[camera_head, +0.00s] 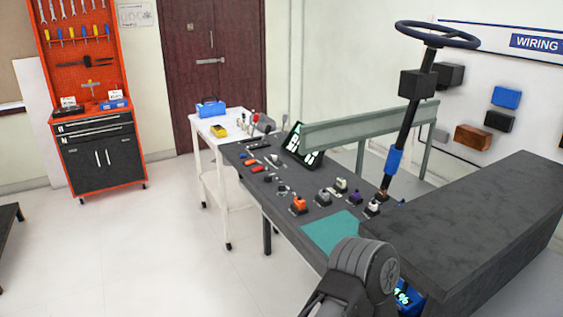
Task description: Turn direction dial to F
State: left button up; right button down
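A dark control bench (283,213) stands in the middle of the view with several small controls on its top. Neither of my grippers can be made out.
A steering wheel (436,35) on a tilted column rises behind the bench. A tilted screen (302,146) stands at its back, before a grey-green rail (365,124). A large dark block (480,208) bounds the right. A white cart (206,158) adjoins the far end.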

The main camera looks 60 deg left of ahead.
aim_at(267, 178)
jog(key=j, duration=0.7)
jog(key=j+z, duration=0.1)
jog(key=j, duration=0.6)
jog(key=k+j, duration=0.15)
jog(key=j, duration=0.5)
jog(key=j+z, duration=0.1)
jog(key=j, duration=0.6)
jog(key=k+j, duration=0.15)
jog(key=j, duration=0.55)
